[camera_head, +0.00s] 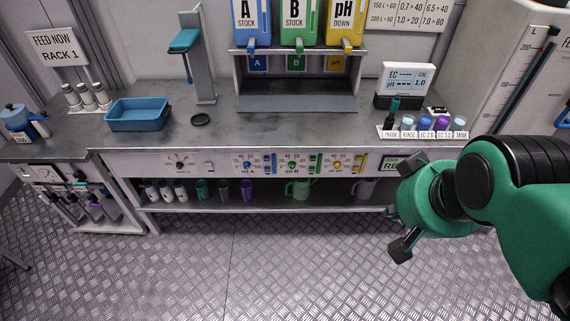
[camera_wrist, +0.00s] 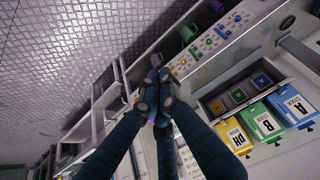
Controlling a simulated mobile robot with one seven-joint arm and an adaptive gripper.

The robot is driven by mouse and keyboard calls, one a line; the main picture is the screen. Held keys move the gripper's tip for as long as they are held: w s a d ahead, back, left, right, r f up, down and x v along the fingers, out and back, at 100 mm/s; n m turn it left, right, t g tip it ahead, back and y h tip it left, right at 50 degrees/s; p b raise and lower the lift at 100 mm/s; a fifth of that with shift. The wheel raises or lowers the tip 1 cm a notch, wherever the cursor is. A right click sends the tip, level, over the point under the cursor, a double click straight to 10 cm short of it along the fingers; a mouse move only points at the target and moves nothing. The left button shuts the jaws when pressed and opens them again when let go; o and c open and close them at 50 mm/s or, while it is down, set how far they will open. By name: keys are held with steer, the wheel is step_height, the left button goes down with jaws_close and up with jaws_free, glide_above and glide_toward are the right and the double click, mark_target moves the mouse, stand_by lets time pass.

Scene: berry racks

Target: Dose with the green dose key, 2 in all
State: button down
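The green dose key (camera_head: 315,163) is in the middle section of the bench's front panel, right of the green dial (camera_head: 292,165), between the blue and yellow sections. My gripper (camera_head: 396,232) is in front of the bench at the right, apart from the panel and well right of the green key. In the wrist view its fingers (camera_wrist: 157,75) come together at the tips, with nothing seen held between them.
A, B and pH stock containers (camera_head: 294,22) stand on a shelf above the bench. A blue tray (camera_head: 138,114) is at the left, and a labelled rack of cups (camera_head: 424,134) at the right. Jugs and bottles (camera_head: 224,190) stand below the panel. The floor in front is clear.

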steer(key=w+d+f+m+t+h, duration=0.1)
steer(key=w+f, duration=0.1)
steer(key=w, duration=0.8)
steer(key=w+d+f, duration=0.1)
steer(key=w+f, duration=0.1)
steer(key=w, duration=0.8)
steer(key=w+f+t, duration=0.1)
steer(key=w+f, duration=0.4)
steer(key=w, duration=0.3)
steer(key=w+f, duration=0.6)
steer(key=w, duration=0.2)
steer(key=w+a+f+y, duration=0.1)
steer(key=w+a+f, duration=0.2)
steer(key=f, duration=0.9)
steer(key=w+a+f+t+y, duration=0.1)
steer(key=w+a+f+y, duration=0.1)
steer(key=f, duration=1)
steer(key=w+a+f+m+y+p, duration=0.1)
steer(key=w+a+f, duration=0.3)
steer(key=f, duration=0.8)
steer(key=shift+a+f+t+y, duration=0.15)
steer(key=shift+a+t+y, duration=0.2)
steer(key=shift+y, duration=0.35)
steer(key=shift+w, duration=0.2)
